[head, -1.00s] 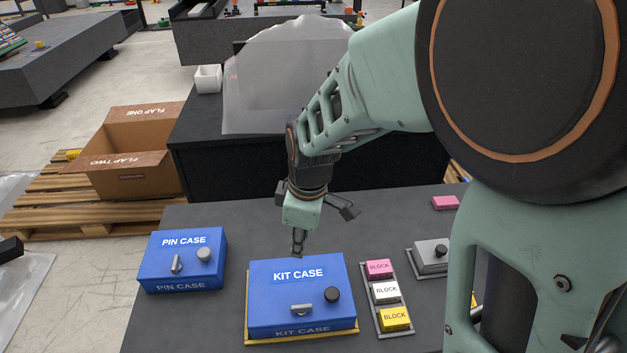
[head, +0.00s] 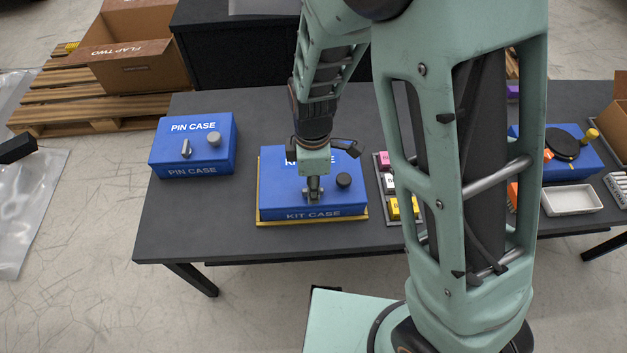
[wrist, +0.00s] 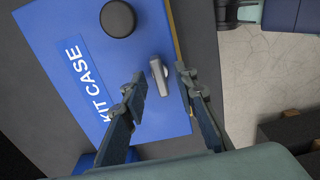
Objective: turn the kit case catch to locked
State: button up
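The blue kit case (head: 275,190) sits on the dark table on a yellow base. Its grey catch (wrist: 160,75) is a small lever on the lid; the wrist view shows it just ahead of and between my gripper's fingertips. In the head view my gripper (head: 313,192) is above the lid at the catch and hides most of it. In the wrist view my gripper (wrist: 163,80) is open, one finger on each side of the catch, with gaps visible. I cannot tell the exact height of the fingertips over the lid.
A dark round knob (head: 343,180) stands on the lid right of the catch. The blue pin case (head: 165,155) is to the left, with bare table between. Block trays (head: 383,193) lie close on the right. A white tray (head: 572,201) is farther right.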

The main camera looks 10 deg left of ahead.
jog(key=shift+f, duration=0.1)
grip_shut()
jog(key=shift+m, duration=0.3)
jog(key=m, duration=0.2)
jog(key=shift+m+p, duration=0.4)
jog(key=m, duration=0.4)
jog(key=shift+p, duration=0.35)
jog(key=m+p, duration=0.1)
jog(key=m, duration=0.4)
jog(key=shift+m, duration=0.4)
jog(key=m+p, duration=0.1)
jog(key=m, duration=0.3)
jog(key=shift+m, duration=0.4)
